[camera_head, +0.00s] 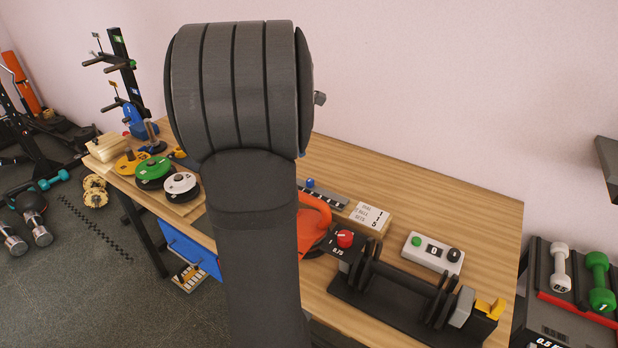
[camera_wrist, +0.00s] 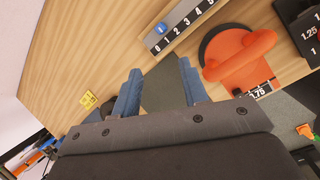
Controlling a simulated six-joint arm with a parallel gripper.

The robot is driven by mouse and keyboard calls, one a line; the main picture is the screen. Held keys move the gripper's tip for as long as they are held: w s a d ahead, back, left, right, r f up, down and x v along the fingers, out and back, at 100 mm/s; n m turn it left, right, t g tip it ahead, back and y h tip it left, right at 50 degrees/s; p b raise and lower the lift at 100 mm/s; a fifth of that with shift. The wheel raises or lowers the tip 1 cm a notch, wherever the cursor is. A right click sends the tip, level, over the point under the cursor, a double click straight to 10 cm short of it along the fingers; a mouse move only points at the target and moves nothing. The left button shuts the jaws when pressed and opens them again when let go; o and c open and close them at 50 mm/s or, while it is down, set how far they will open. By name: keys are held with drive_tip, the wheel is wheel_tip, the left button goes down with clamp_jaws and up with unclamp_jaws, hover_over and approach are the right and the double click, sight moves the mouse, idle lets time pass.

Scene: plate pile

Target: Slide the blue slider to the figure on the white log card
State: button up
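The blue slider (camera_head: 310,183) is a small blue knob on a dark and grey numbered rail (camera_head: 332,198) on the wooden table. In the wrist view the knob (camera_wrist: 161,28) sits near the 0 and 1 marks, at the low end of the rail (camera_wrist: 188,17). The white card (camera_head: 371,217) lies right of the rail; its rotated print is too small to read surely. My gripper (camera_wrist: 161,66) is open, its two blue fingers apart and empty above the wood, short of the rail. In the head view my arm hides it.
An orange handled object (camera_wrist: 240,60) is close right of my fingers. A red knob (camera_head: 345,239), a dumbbell in a cradle (camera_head: 400,290) and a white box with buttons (camera_head: 433,253) stand at right. Plates (camera_head: 154,170) lie at left. Bare wood lies behind the rail.

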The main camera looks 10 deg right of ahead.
drive_tip(key=w+d+f+n, duration=0.1)
drive_tip(key=f+n, duration=0.1)
drive_tip(key=f, duration=0.3)
drive_tip(key=w+d+f+n, duration=0.2)
drive_tip(key=f, duration=0.3)
drive_tip(key=w+d+f+n, duration=0.1)
drive_tip(key=f, duration=0.5)
drive_tip(key=shift+w+d+n, duration=0.4)
clamp_jaws()
